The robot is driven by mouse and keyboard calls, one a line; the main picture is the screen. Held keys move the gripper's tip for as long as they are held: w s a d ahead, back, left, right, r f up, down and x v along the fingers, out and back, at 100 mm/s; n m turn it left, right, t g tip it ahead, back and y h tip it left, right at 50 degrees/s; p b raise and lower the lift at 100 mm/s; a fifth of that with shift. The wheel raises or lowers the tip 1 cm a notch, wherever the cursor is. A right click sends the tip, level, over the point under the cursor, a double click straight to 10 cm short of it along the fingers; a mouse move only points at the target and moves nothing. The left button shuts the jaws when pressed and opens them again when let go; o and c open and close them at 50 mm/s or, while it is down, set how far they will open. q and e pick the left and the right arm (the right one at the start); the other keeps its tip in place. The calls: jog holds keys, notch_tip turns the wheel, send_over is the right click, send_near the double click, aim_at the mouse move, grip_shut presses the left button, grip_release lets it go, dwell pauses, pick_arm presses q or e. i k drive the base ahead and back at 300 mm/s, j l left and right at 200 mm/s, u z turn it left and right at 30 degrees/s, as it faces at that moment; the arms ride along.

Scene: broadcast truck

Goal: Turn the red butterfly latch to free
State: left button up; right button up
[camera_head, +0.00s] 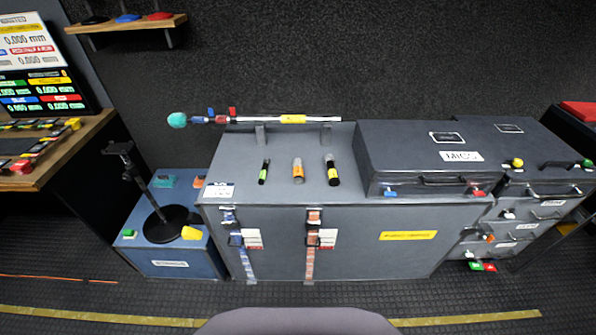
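On the front of the large grey case (360,262) are two vertical strips with latches. The left latch (236,239) is blue. A small red catch (476,190) and a blue catch (390,193) sit on the front of the MICS case (400,150). These are too small to tell which is the red butterfly latch or how its wings are turned. Neither of my grippers is in view.
Several small cylinders, including an orange one (298,171), stand or lie on the grey case. A boom pole (262,119) rests behind them. A blue case (165,262) with a black stand (165,222) is at left. The floor in front is clear.

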aim_at(476, 192)
jog(key=z, duration=1.55)
jog(key=l, duration=0.15)
jog(key=i+u, duration=0.05)
